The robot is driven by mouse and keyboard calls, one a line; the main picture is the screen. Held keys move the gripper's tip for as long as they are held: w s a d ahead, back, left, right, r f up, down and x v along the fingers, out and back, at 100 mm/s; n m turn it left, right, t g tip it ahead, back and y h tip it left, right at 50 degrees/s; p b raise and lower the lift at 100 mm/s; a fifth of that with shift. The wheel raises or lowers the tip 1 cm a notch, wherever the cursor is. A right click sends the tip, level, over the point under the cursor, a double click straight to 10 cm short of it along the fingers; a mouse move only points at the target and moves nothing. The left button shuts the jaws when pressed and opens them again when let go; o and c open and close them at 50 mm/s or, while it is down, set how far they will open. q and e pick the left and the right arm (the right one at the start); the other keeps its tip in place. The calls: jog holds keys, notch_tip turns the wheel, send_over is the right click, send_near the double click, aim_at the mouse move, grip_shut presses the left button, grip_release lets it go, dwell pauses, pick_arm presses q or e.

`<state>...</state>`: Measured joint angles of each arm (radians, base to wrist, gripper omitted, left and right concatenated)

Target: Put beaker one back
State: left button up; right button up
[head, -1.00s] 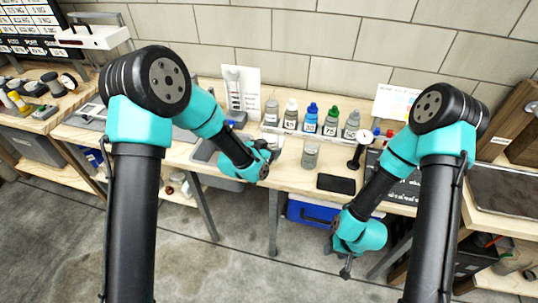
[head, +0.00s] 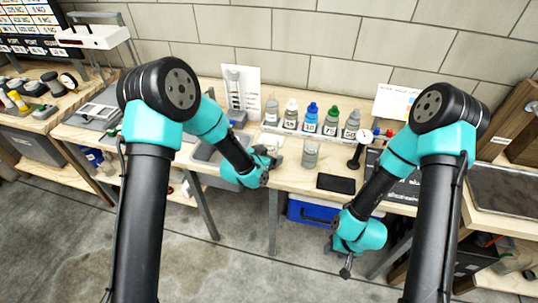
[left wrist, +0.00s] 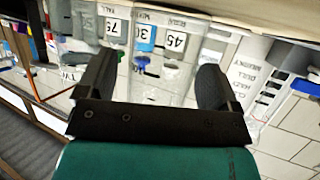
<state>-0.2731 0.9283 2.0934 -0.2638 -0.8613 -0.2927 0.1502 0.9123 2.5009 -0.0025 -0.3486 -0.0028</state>
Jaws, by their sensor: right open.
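A clear grey beaker (head: 310,154) stands on the bench in front of a row of bottles. Which beaker is number one I cannot tell. My left gripper (head: 274,158) is over the bench, left of this beaker and apart from it. A pale, clear-looking item (head: 272,140) shows just behind that gripper, partly hidden. In the left wrist view the fingers of my left gripper (left wrist: 155,85) are wide apart. My right gripper (head: 346,268) hangs open and low, in front of the bench.
Several labelled bottles stand in a row, among them a blue-capped bottle (head: 311,118). A dial gauge on a stand (head: 360,147) and a black flat pad (head: 336,183) lie to the right. A blue cooler (head: 308,212) sits below the bench.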

pick_arm(q)
jog(key=shift+r, duration=0.15)
jog(key=v, duration=1.2)
dwell(0.6)
jog(key=s+a+f+n+g+y, duration=0.2)
jog(key=s+a+f+n+g, duration=0.2)
jog(key=s+a+f, duration=0.3)
jog(key=s+a+f+n+g+y, duration=0.2)
jog(key=s+a+f+n+g, duration=0.3)
jog(key=s+f, duration=0.9)
jog(key=a, duration=0.3)
jog(key=shift+f+n+g, duration=0.2)
jog(key=shift+n+g, duration=0.1)
jog(key=shift+a+y, duration=0.15)
jog(key=shift+y, duration=0.15)
